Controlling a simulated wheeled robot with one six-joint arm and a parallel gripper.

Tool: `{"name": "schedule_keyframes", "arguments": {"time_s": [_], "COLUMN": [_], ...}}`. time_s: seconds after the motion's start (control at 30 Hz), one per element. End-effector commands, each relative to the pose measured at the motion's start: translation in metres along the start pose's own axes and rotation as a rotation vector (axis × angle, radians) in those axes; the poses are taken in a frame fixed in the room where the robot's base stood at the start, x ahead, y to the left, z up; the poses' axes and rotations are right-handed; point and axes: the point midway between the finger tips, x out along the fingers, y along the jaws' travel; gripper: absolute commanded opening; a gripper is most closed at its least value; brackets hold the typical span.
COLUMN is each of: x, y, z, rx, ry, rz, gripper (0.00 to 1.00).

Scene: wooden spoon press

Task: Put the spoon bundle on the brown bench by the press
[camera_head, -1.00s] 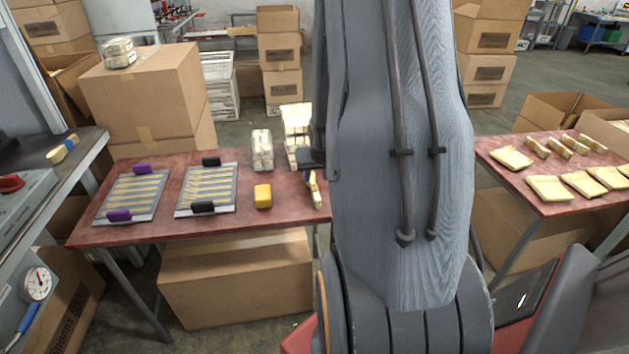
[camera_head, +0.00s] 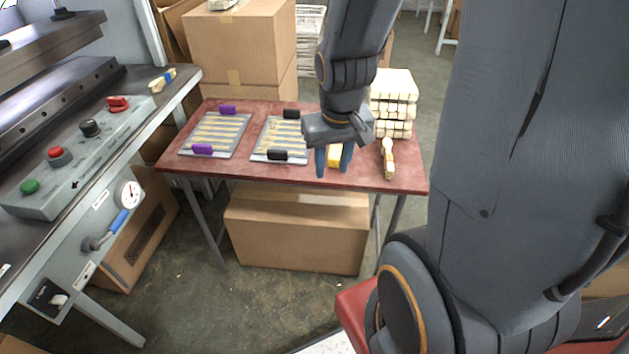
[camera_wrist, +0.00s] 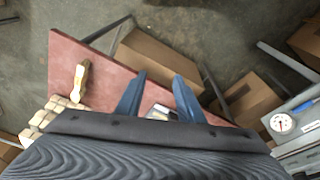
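A wooden spoon bundle (camera_head: 388,158) lies near the front right of the reddish-brown table (camera_head: 408,172). It also shows in the wrist view at the left (camera_wrist: 80,82). Another small bundle with a blue band (camera_head: 162,80) lies on the dark worktop (camera_head: 150,100) of the press. My gripper (camera_head: 333,172) is over the front of the table, left of the first bundle and apart from it. Its two blue fingers point down and are spread, with nothing held between them; they show apart in the wrist view (camera_wrist: 158,82).
Two slatted trays, one with purple clips (camera_head: 221,136) and one with black clips (camera_head: 267,138), cover the table's left and middle. Stacked pale bundles (camera_head: 394,90) stand at the back right. The press panel (camera_head: 75,150) with buttons is left; a carton (camera_head: 297,232) sits below the table.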

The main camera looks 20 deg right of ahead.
Motion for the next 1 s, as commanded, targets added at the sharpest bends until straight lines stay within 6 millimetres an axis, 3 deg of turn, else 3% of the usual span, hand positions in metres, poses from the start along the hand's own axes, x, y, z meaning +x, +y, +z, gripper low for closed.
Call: {"name": "schedule_keyframes", "arguments": {"time_s": [0.03,0.1,0.23,1.0], "x": [-0.008,-0.017,-0.026,-0.029], "y": [-0.02,-0.038,-0.057,-0.061], "z": [0.012,0.029,0.05,0.055], "rx": [-0.045,-0.089,-0.138,-0.148], "ry": [-0.03,-0.073,-0.123,-0.137], "rz": [-0.013,-0.025,-0.038,-0.041], "gripper": [0.34,0.34,0.34,0.34]}}
